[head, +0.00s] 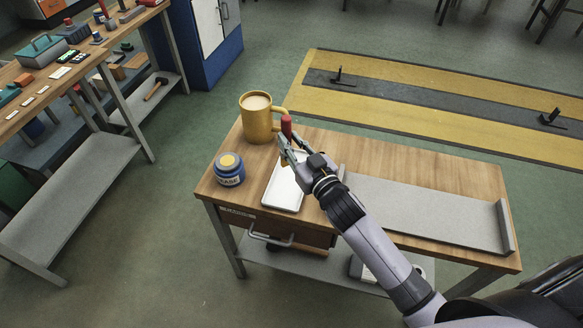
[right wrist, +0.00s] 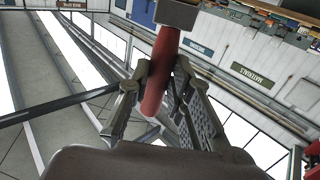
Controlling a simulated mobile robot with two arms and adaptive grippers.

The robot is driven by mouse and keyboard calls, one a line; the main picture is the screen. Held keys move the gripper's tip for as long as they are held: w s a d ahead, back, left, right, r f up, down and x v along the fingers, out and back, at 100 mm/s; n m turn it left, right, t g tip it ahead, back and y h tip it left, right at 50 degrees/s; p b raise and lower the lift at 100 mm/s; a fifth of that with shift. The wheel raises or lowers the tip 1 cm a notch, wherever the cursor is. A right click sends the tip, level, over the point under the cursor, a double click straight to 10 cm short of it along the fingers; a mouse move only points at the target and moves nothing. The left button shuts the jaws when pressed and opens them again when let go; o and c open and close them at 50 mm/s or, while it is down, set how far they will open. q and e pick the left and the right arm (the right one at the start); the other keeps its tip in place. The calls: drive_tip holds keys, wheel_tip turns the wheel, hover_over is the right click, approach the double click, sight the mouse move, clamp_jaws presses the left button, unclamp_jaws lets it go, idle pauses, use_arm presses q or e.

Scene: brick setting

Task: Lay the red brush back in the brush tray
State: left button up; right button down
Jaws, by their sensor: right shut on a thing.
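My right gripper (head: 289,152) is shut on the red brush (head: 286,124) and holds it over the far end of the white tray. In the right wrist view the red handle (right wrist: 161,68) sits between the two fingers (right wrist: 160,88), with a dark block (right wrist: 178,14) at its upper end. The white tray (head: 283,192), likely the brush tray, lies on the wooden table and looks empty where it shows. My gripper and forearm hide part of it. I cannot tell the brush's exact height. My left gripper is not in view.
A yellow mug (head: 256,122) of pale drink stands close behind the gripper and brush. A blue grease jar (head: 229,171) stands left of the tray. A grey channel-shaped tray (head: 420,212) covers the table's right part. A drawer handle (head: 270,240) sticks out in front.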

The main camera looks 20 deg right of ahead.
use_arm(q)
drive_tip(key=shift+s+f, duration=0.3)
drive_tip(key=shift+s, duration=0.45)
use_arm(e)
wheel_tip(320, 180, down, 10)
drive_tip(key=shift+r, duration=0.15)
drive_tip(key=shift+b, duration=0.3)
drive_tip(key=c, duration=1.4)
unclamp_jaws()
drive_tip(key=shift+c, duration=0.2)
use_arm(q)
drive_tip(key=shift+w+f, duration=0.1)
